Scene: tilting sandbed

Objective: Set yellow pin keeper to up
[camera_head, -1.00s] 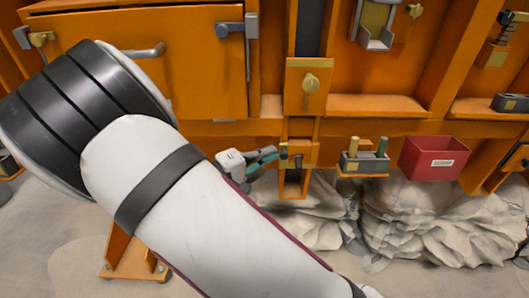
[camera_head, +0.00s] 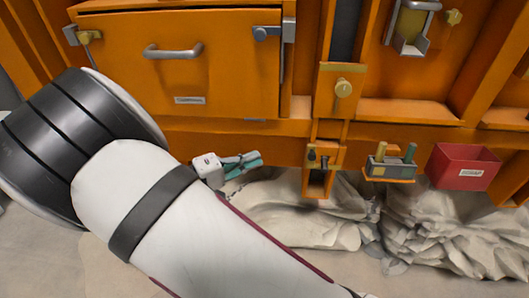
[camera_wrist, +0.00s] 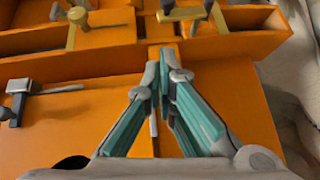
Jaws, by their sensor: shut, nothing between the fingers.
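A yellow round-headed keeper (camera_head: 343,88) with a short tail hanging down sits on the orange centre post in the head view. Other yellow latch parts show at the door's upper left (camera_head: 90,37) and at the upper right (camera_head: 453,17). I cannot tell which one the task names. My gripper (camera_head: 256,158) is below the orange door, left of the post's lower bracket and apart from it. In the wrist view my teal fingers (camera_wrist: 163,72) are shut and empty. Yellow parts (camera_wrist: 77,14) and (camera_wrist: 180,13) lie beyond the fingertips, not touched.
The orange door (camera_head: 190,75) has a grey handle and a grey latch (camera_head: 270,33). A lower bracket (camera_head: 318,158) sticks out right of my gripper. A small tool tray (camera_head: 390,170) and a red bin (camera_head: 462,167) are further right. Pale rocky sand lies below.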

